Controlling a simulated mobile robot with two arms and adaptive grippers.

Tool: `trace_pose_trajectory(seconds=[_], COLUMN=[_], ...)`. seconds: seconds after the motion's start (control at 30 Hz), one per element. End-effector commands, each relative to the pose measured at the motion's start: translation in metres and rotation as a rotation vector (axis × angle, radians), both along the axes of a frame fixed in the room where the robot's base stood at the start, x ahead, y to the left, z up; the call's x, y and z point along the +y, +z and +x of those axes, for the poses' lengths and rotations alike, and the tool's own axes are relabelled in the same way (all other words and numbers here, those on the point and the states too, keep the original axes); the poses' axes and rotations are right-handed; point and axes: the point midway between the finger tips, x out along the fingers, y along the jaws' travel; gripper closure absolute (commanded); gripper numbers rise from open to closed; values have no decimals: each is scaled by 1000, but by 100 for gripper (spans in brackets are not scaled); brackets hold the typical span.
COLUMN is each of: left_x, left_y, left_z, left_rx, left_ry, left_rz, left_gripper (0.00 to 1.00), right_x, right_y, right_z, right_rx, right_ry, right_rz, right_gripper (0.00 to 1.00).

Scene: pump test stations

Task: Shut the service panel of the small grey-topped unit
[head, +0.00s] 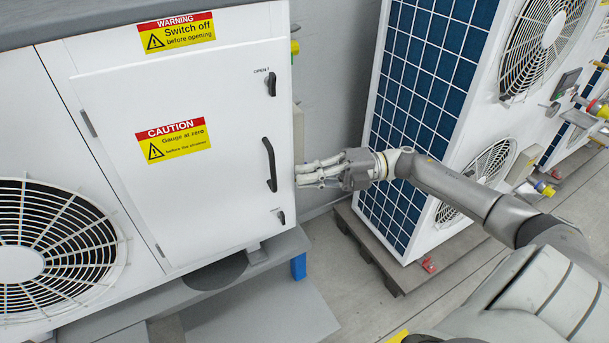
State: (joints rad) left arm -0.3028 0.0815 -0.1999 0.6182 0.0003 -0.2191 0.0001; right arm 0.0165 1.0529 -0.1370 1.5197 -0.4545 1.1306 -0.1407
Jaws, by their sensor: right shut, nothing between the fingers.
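The small grey-topped unit (150,10) stands at the left in the head view. My left gripper is not in view.
A taller white unit with a blue grille (425,90) and fans stands on a pallet at the right, behind my right arm. A grey plinth (245,265) with a blue foot (298,266) lies below the small unit. Bare floor (350,290) shows between the units.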

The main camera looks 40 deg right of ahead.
Motion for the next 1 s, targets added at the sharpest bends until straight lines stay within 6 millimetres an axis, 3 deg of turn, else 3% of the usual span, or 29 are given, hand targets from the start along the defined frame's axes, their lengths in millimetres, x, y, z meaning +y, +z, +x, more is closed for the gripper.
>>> trace_pose_trajectory(seconds=[0.4,0.63,0.77,1.0], left_x=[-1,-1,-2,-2], left_y=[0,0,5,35], left_z=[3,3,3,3], left_rx=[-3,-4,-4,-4], left_ry=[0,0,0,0], left_rz=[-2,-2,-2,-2], left_gripper=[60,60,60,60], right_x=[-76,-100,-93,-24], right_y=[-1,0,-4,-16], right_z=[-33,-45,-47,-50], right_rx=[2,-1,10,101], right_ry=[-3,-1,-16,-182], right_rz=[-2,-1,44,359], right_gripper=[100,100,100,100])
